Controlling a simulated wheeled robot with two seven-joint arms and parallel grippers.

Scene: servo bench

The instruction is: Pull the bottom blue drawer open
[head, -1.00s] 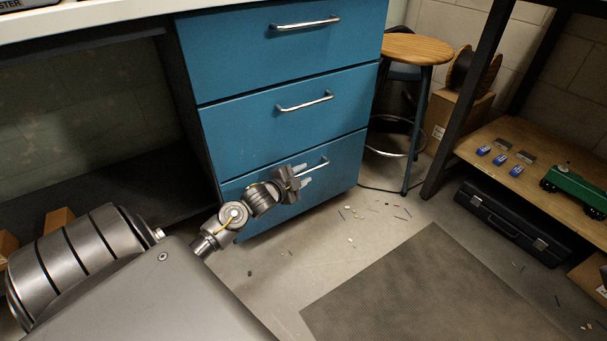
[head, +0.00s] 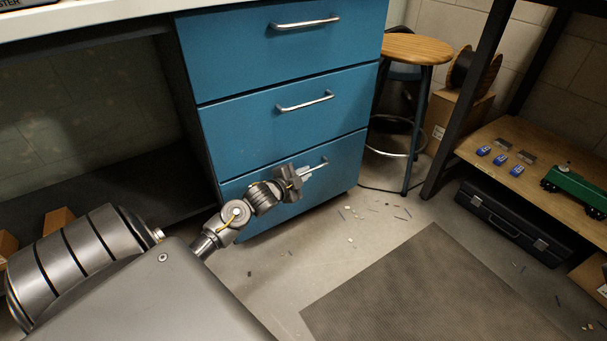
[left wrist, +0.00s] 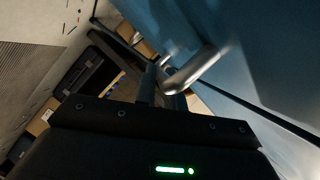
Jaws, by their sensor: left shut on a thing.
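The bottom blue drawer (head: 338,160) is the lowest of three in the bench's cabinet. Its front looks flush with the drawers above. Its silver bar handle (head: 322,164) shows at its right end; the rest is hidden behind my left gripper (head: 305,173). That gripper is shut on the handle. In the left wrist view the handle (left wrist: 190,72) runs up to the fingers (left wrist: 162,90) beside the blue drawer front (left wrist: 250,60). The exact contact is partly hidden there. My right gripper is in neither view.
Two more blue drawers, middle (head: 250,125) and top (head: 235,50), have similar handles. A wooden-topped stool (head: 417,47) stands right of the cabinet. Small scraps lie on the floor near a dark mat (head: 430,295). A black case (head: 510,222) sits under the low shelf at right.

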